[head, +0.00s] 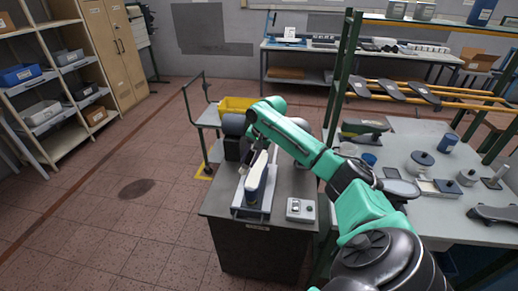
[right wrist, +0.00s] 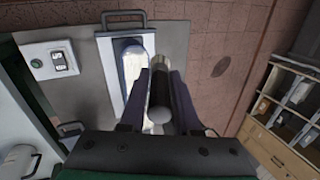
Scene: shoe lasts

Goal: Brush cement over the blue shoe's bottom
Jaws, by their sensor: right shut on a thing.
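The blue shoe (head: 267,186) sits bottom up on a stand on top of a dark cabinet. Its pale bottom (head: 256,172) faces up and also shows in the right wrist view (right wrist: 133,66), with uneven white patches on it. My right gripper (head: 239,148) is beside the shoe, above the cabinet. In the right wrist view its two dark fingers are shut on a brush, whose dark round handle (right wrist: 160,92) points toward the camera. The brush's far end is mostly hidden, so I cannot tell whether it touches the shoe. My left gripper is not in view.
A control box (head: 300,210) with buttons stands on the cabinet (head: 226,203) right of the shoe. A pale table (head: 440,225) at right holds several pots and tools. A yellow bin (head: 237,105) is on a trolley behind. The floor at left is clear.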

